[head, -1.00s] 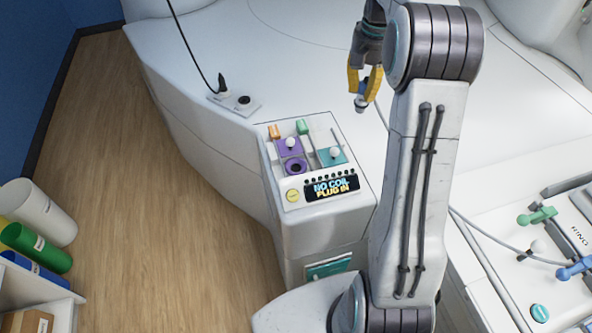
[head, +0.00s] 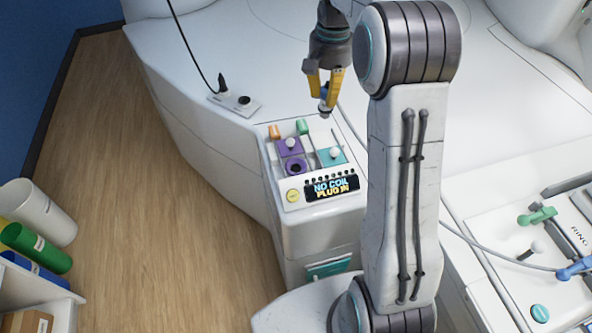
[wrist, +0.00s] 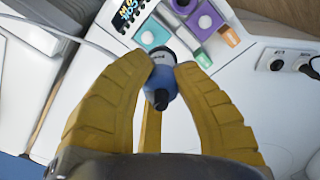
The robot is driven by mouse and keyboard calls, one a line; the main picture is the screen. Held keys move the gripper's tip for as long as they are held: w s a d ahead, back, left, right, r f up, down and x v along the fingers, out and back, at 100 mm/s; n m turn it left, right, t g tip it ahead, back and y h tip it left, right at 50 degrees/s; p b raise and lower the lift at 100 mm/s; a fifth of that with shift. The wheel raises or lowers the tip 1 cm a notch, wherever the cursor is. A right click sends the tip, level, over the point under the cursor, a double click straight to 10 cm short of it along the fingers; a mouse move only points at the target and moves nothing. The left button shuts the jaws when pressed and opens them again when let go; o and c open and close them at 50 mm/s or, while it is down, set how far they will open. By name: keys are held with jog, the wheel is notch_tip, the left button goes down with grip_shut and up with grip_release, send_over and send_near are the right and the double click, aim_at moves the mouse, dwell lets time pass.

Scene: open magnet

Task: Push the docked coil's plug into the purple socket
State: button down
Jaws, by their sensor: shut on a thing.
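My gripper (head: 327,92) hangs above the far right of the socket panel, its yellow fingers shut on a plug (head: 325,107). In the wrist view the plug (wrist: 160,82) is blue-grey with a pale collar and a dark tip, between the fingers. The purple socket (head: 294,166) is a dark round hole in a purple plate, left of and below the plug in the head view. Above it is a purple block with a white knob (head: 290,144). The purple parts show at the top in the wrist view (wrist: 203,17). The plug is apart from the panel.
A teal block with a white knob (head: 334,154) sits right of the purple socket. A display (head: 332,188) reads "NO COIL PLUG IN". Orange (head: 275,131) and green (head: 302,127) tabs stand behind. A pale cable (head: 350,123) runs behind my arm.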

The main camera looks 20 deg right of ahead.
jog(key=a+p, duration=0.1)
jog(key=a, duration=0.6)
jog(key=shift+w, duration=0.3)
notch_tip(320, 180, down, 16)
jog(key=b, duration=1.1)
jog(key=shift+f+b, duration=0.25)
jog(key=shift+b, duration=0.15)
jog(key=shift+f+b, duration=1.1)
jog(key=shift+f, duration=0.6)
dwell(0.9)
dwell(0.4)
jog(key=c, duration=1.1)
grip_release()
jog(key=shift+o, duration=0.2)
notch_tip(320, 180, up, 12)
